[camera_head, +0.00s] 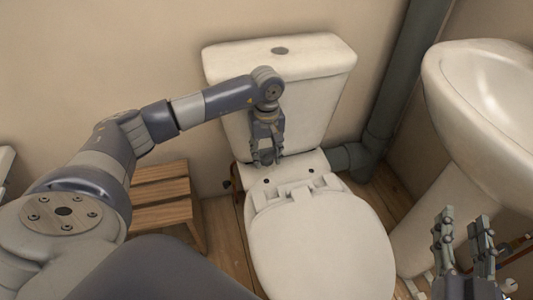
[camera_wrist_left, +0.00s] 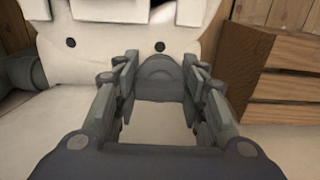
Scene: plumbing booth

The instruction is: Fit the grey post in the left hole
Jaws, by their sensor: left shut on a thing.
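My left gripper (camera_head: 266,160) points down over the toilet's rear ledge, just behind the left hole (camera_head: 266,181). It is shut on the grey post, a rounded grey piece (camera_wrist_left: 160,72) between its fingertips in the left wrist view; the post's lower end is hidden. The left hole is dark and uncovered, and shows in the wrist view (camera_wrist_left: 159,47) just beyond the piece. The right hole (camera_head: 310,171) is also uncovered, and appears at the left of the wrist view (camera_wrist_left: 71,43). My right gripper (camera_head: 463,220) is open and empty at the lower right.
The closed toilet lid (camera_head: 320,245) lies in front of the holes. The cistern (camera_head: 305,95) rises close behind the left gripper. A wooden step stool (camera_head: 160,195) stands at the left. A washbasin (camera_head: 490,95) and a dark grey pipe (camera_head: 400,75) are at the right.

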